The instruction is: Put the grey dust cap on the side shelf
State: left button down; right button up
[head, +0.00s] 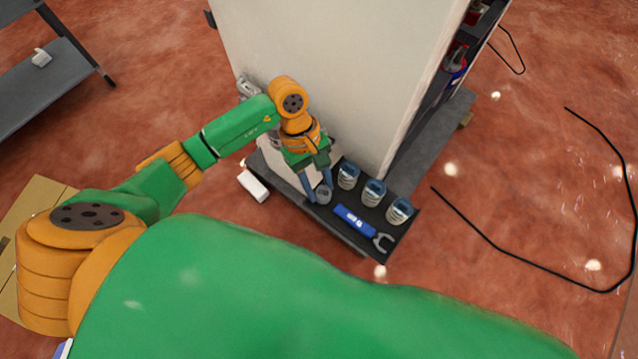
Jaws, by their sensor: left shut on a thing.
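My left gripper (317,191) reaches down over a dark shelf (345,232) along the near side of the pale cabinet. Its fingers are shut on the small grey dust cap (323,196), near the shelf's surface. I cannot tell whether the cap touches the shelf. A grey shelf unit (40,88) stands apart at the upper left, with a small pale object (41,57) on it. The picture does not show which of the two is called the side shelf. My right gripper is out of view.
Three metal cans (373,192) stand on the dark shelf, right of the gripper. A blue-handled wrench (355,221) lies in front of them. The tall cabinet (325,65) rises behind. A white block (253,186) is at the shelf's left. Black cables (485,246) lie on the red floor.

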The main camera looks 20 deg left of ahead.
pick_arm(q)
jog(key=shift+f, duration=0.4)
jog(key=c, duration=0.9)
grip_release()
jog(key=shift+f, duration=0.15)
jog(key=shift+o, duration=0.8)
jog(key=shift+r, duration=0.4)
jog(key=v, duration=1.1)
jog(key=shift+a+r, duration=0.15)
jog(key=shift+r, duration=0.1)
